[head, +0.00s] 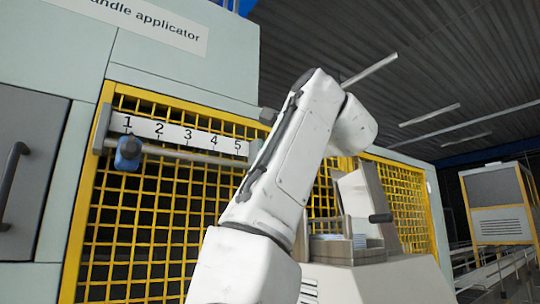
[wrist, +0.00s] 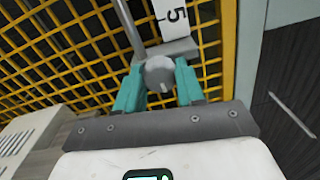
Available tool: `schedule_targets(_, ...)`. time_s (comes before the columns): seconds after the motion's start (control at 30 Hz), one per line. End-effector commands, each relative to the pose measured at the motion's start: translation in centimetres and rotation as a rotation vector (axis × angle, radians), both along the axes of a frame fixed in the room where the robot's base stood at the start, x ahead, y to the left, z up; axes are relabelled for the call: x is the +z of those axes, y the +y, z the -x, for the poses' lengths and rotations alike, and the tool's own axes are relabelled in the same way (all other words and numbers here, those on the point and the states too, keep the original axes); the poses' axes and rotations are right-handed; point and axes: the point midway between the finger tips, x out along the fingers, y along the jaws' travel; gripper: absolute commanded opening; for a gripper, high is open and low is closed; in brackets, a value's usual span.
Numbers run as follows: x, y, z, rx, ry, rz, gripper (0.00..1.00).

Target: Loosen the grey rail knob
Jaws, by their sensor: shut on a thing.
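In the wrist view the grey rail knob (wrist: 159,74) sits at the end of the rail (wrist: 128,27), beside the number 5 on the scale. The teal fingers of my gripper (wrist: 158,88) are on either side of the knob and shut on it. In the head view the rail (head: 190,154) runs under a white scale (head: 170,131) numbered 1 to 5. My arm hides the grey knob and my gripper there. A blue knob (head: 128,152) is on the rail below the number 1.
Yellow mesh guarding (head: 150,215) lies behind the rail. A grey door with a dark handle (head: 14,165) is at the left. A machine part with a dark lever (head: 381,218) stands right of my arm. A yellow-framed cabinet (head: 497,204) is at the far right.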

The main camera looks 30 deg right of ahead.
Motion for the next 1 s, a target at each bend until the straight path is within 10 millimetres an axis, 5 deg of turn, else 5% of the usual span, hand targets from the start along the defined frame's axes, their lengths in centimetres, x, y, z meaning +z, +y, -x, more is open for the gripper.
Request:
schedule_targets(0.63,-0.15,-0.14,0.01,-0.003,0.003,-0.055,0.07)
schedule_targets(0.67,-0.15,-0.14,0.01,-0.003,0.003,-0.055,0.39)
schedule_targets(0.9,-0.1,-0.08,0.01,-0.002,0.002,-0.053,0.62)
schedule_targets(1.0,-0.08,-0.06,0.01,-0.001,0.001,-0.052,0.63)
